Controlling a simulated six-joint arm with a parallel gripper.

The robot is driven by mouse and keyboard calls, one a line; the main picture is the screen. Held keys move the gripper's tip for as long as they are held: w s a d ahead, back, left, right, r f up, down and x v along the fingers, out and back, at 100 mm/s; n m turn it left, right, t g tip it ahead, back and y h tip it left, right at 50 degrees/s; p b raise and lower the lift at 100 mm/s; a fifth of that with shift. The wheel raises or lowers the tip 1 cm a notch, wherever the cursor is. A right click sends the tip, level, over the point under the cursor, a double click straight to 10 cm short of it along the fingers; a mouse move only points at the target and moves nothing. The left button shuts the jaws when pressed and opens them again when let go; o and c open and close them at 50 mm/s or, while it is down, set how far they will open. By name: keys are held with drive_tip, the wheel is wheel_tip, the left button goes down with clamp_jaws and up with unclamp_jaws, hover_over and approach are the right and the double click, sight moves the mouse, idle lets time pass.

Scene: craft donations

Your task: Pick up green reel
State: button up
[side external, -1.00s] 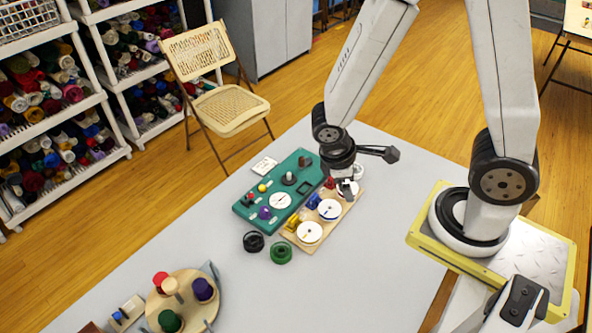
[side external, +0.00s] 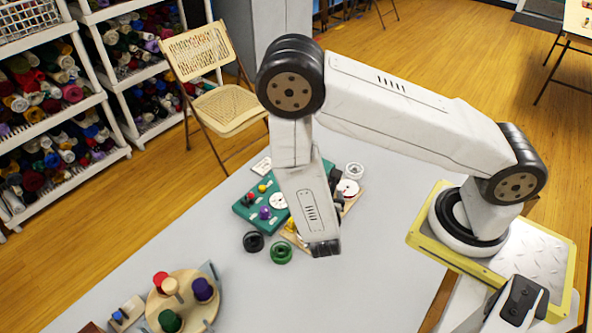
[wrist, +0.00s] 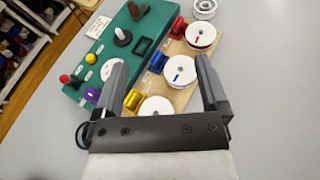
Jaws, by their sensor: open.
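The green reel (side external: 281,253) lies flat on the grey table, just in front of the boards and beside a black reel (side external: 253,241). In the side view my arm's lower end hangs a little to the right of the green reel, and the fingers cannot be made out there. In the wrist view my gripper (wrist: 160,72) is open, with nothing between its fingers. It faces the wooden board (wrist: 181,97) with white discs. The green reel does not show in the wrist view; part of a dark ring shows at its left edge (wrist: 80,136).
A teal board (wrist: 92,50) with knobs lies beside the wooden board. A white ring (side external: 354,170) lies beyond them. A round wooden tray (side external: 183,317) with coloured spools stands at the front left. The table's front right is clear.

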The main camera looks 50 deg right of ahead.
drive_tip(key=a+f+n+t+y, duration=0.5)
drive_tip(key=a+f+n+y, duration=0.1)
drive_tip(key=n, duration=0.1)
drive_tip(key=n+t+y, duration=0.1)
drive_tip(key=n+y, duration=0.3)
drive_tip(key=y, duration=0.1)
approach(284, 252)
drive_tip(key=shift+w+r, duration=0.95)
drive_tip(key=shift+r, duration=0.2)
drive_tip(key=shift+s+a+f+n+y, duration=0.3)
drive_tip(key=shift+a+n+y, duration=0.05)
drive_tip(key=shift+n+y, duration=0.05)
drive_tip(key=shift+w, duration=0.15)
drive_tip(key=shift+x, duration=1.2)
drive_tip(key=shift+f, duration=0.1)
drive_tip(key=shift+x, duration=2.55)
drive_tip(key=shift+d+f, duration=0.1)
